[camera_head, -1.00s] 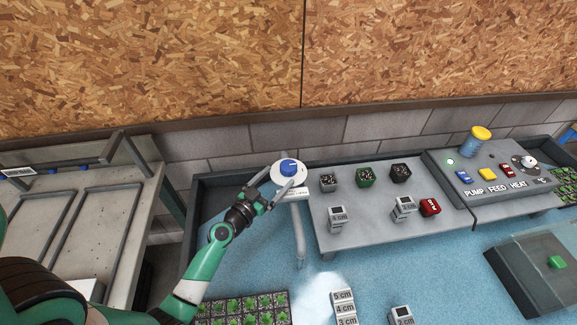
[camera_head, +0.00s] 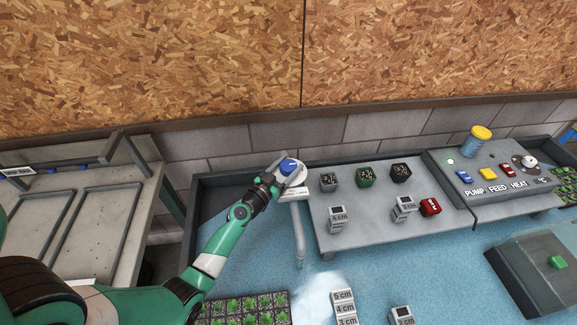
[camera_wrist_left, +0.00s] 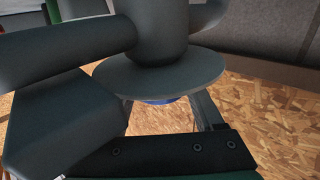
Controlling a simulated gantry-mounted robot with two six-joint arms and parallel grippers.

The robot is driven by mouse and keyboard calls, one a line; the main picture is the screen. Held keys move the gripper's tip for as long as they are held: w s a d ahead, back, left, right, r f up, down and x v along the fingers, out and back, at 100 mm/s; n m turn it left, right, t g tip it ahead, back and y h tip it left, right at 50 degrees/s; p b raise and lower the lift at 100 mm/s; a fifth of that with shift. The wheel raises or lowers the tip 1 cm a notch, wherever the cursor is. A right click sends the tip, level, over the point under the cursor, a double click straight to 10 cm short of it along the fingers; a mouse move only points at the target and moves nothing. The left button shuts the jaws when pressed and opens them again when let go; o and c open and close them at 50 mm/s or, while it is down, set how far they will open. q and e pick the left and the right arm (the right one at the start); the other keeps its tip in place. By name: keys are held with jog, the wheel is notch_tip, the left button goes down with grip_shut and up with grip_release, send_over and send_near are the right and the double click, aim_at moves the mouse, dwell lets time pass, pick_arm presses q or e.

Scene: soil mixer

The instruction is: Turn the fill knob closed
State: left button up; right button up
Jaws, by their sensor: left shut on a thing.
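The fill knob (camera_head: 288,165) is a blue round knob on a white disc on top of a pale post. My left gripper (camera_head: 289,168) is at the knob, with its fingers on either side, shut on it. The rest of the knob is hidden there. My right gripper is not in view.
A control panel (camera_head: 470,200) with coloured switches stands further right. A seedling tray (camera_head: 243,309) lies in front.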

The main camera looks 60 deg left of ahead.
pick_arm(q)
jog(key=c, duration=0.4)
jog(key=shift+r+n+g+y+p, duration=0.1)
jog(key=shift+n+g+y+p, duration=0.25)
jog(key=shift+p, duration=0.35)
jog(key=shift+o, duration=0.2)
jog(key=shift+n+y+p, duration=0.35)
jog(key=shift+y+p, duration=0.15)
jog(key=shift+y, duration=0.15)
jog(key=shift+g, duration=0.25)
jog(key=o, duration=1.4)
jog(key=shift+c, duration=0.2)
jog(key=shift+s+d, duration=0.15)
jog(key=shift+s, duration=0.05)
jog(key=p+v, duration=0.1)
jog(key=v, duration=1)
